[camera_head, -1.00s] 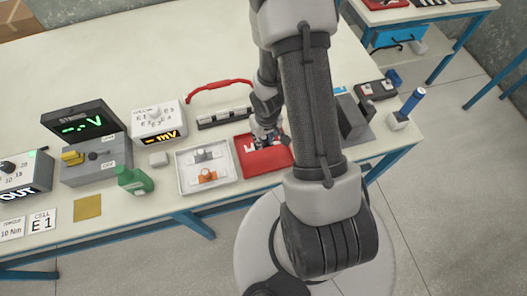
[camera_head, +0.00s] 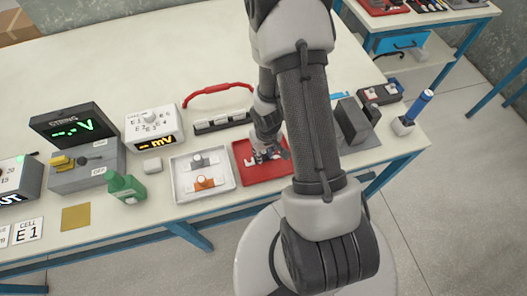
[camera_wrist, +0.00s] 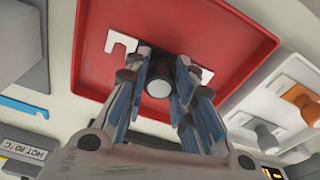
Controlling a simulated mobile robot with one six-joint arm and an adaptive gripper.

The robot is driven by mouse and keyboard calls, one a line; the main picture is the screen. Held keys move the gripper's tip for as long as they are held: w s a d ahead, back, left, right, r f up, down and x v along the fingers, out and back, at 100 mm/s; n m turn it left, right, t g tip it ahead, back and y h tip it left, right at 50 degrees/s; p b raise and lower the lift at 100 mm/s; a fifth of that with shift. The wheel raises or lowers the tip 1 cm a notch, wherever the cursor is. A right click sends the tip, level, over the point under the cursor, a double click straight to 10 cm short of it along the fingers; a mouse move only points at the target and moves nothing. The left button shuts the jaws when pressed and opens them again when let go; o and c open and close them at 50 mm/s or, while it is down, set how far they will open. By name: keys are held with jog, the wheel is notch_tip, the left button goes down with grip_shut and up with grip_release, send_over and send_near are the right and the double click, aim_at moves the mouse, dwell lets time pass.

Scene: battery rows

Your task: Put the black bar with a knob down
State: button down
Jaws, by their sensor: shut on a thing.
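My gripper (camera_wrist: 160,100) is shut on a round pale-faced knob (camera_wrist: 158,88) with dark sides. In the wrist view, a dark part shows behind the knob between the fingers, and pale slotted ends (camera_wrist: 121,46) stick out to either side. The fingers hide much of the middle, so the black bar itself is hard to make out. Behind it is the red tray (camera_wrist: 100,78). In the head view my gripper (camera_head: 268,155) is over the red tray (camera_head: 252,178), low and near its floor. I cannot tell whether the held piece touches the tray.
A white tray (camera_head: 180,192) with a grey and an orange knobbed piece stands just left of the red tray. A green bottle (camera_head: 125,187), a dark slotted rack (camera_head: 222,122) and a dark block (camera_head: 352,120) are nearby. The back of the table is open.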

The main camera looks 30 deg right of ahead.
jog(key=c, duration=1.3)
grip_release()
jog(key=shift+c, duration=0.2)
notch_tip(320, 180, up, 12)
jog(key=s+p, duration=0.1)
jog(key=p, duration=0.9)
notch_tip(320, 180, up, 20)
jog(key=t+h, duration=0.1)
jog(key=h, duration=0.1)
send_over(265, 161)
jog(key=a, duration=0.2)
jog(key=s+a+r+t+y, duration=0.1)
jog(key=s+a+r, duration=0.3)
jog(key=s+r, duration=0.2)
jog(key=s+a+r+n+t+y, duration=0.1)
jog(key=s+a+r, duration=0.3)
jog(key=s+r, duration=0.2)
notch_tip(265, 161, up, 2)
jog(key=shift+a+r, duration=0.25)
jog(key=shift+a, duration=0.15)
